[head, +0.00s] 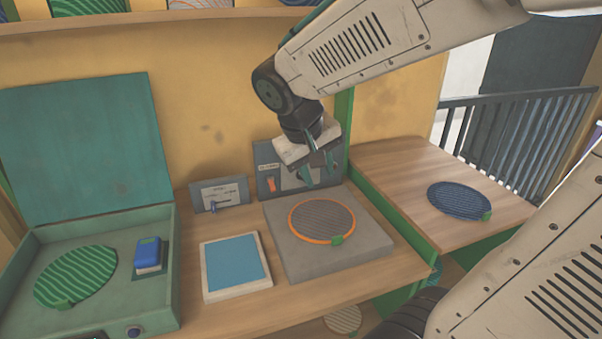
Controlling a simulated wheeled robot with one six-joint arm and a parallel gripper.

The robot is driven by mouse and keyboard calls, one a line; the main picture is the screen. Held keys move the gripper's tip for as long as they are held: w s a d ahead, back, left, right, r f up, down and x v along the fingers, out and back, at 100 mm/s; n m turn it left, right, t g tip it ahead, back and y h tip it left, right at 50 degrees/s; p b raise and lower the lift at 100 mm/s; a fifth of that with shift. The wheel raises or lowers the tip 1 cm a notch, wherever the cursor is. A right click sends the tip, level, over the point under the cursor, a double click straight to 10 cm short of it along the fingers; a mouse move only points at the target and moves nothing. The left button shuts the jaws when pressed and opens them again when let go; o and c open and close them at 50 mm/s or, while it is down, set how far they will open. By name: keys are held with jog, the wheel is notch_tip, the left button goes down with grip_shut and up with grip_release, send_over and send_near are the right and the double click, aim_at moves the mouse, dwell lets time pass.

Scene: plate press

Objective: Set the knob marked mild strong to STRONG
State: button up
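A grey upright panel (266,165) stands against the back wall behind the stone slab, with an orange switch (271,185) on its left part. Its right part is mostly hidden behind my gripper (319,168). The lettering is too small to read, so I cannot tell which control is marked mild strong. My gripper is in front of the larger panel, above the slab's back edge. Its two teal fingers are apart, with nothing seen between them.
A grey slab (375,245) bears an orange-rimmed plate (321,217). Left of it lie a blue pad (235,265) and an open green case (160,310) with a striped green plate (75,276) and a blue block (148,252). A dark blue plate (459,200) lies on the right-hand tabletop.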

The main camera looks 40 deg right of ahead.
jog(key=w+d+f+t+h, duration=0.1)
jog(key=w+d+f, duration=0.15)
jog(key=w, duration=0.45)
jog(key=w+d+f+h, duration=0.1)
jog(key=w+d+f, duration=0.1)
jog(key=w+f, duration=0.3)
jog(key=w+d+f+t+h, duration=0.1)
jog(key=w+d+f, duration=0.15)
jog(key=w, duration=0.55)
jog(key=x, duration=0.7)
jog(key=shift+a+f, duration=0.1)
jog(key=shift+a, duration=0.15)
jog(key=c, duration=0.6)
